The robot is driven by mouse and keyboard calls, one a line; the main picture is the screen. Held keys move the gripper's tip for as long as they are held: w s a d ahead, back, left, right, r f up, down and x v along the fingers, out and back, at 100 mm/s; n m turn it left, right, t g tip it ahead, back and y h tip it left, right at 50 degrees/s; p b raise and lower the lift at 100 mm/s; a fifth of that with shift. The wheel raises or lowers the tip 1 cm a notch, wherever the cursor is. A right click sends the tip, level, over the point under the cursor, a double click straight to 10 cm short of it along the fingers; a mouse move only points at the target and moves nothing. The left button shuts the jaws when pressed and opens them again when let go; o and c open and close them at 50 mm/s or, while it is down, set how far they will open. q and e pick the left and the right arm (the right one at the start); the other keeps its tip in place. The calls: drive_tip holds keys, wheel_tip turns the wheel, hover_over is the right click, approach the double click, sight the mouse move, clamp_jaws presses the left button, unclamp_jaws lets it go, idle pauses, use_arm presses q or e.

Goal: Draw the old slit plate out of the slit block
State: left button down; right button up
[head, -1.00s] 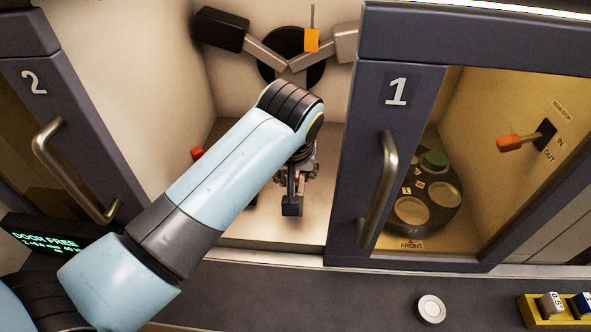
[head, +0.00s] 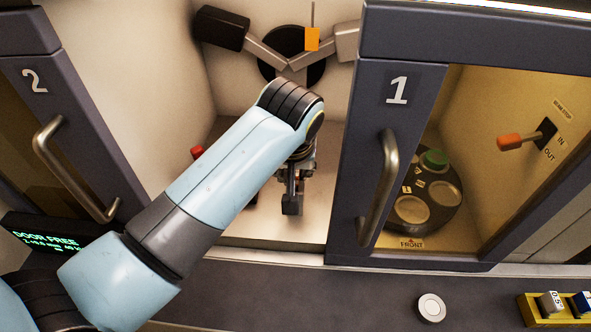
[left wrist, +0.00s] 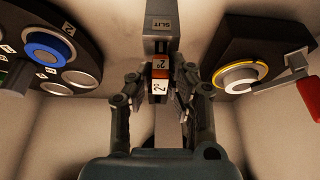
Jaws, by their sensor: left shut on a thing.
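The grey slit block (left wrist: 159,22), labelled SLIT, stands upright at the top middle of the left wrist view. The old slit plate (left wrist: 159,86) shows as a small tab with orange and white faces marked with a number, just in front of the block. My left gripper (left wrist: 160,70) has its fingers on both sides of the tab and is shut on it. I cannot tell how much of the plate sits inside the block. In the head view my left gripper (head: 296,168) is mostly hidden behind its own wrist, inside the open middle bay. My right gripper is not in view.
Door 1 (head: 347,160) stands close right of my arm, and door 2 (head: 75,130) stands at left. A dark round carousel (left wrist: 62,45) and a dial with a red handle (left wrist: 292,85) flank the block. A white disc (head: 432,307) lies on the front ledge.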

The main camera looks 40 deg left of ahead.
use_arm(q)
drive_tip(key=shift+r, duration=0.7)
drive_tip(key=shift+r, duration=2.25)
drive_tip(key=shift+r, duration=0.1)
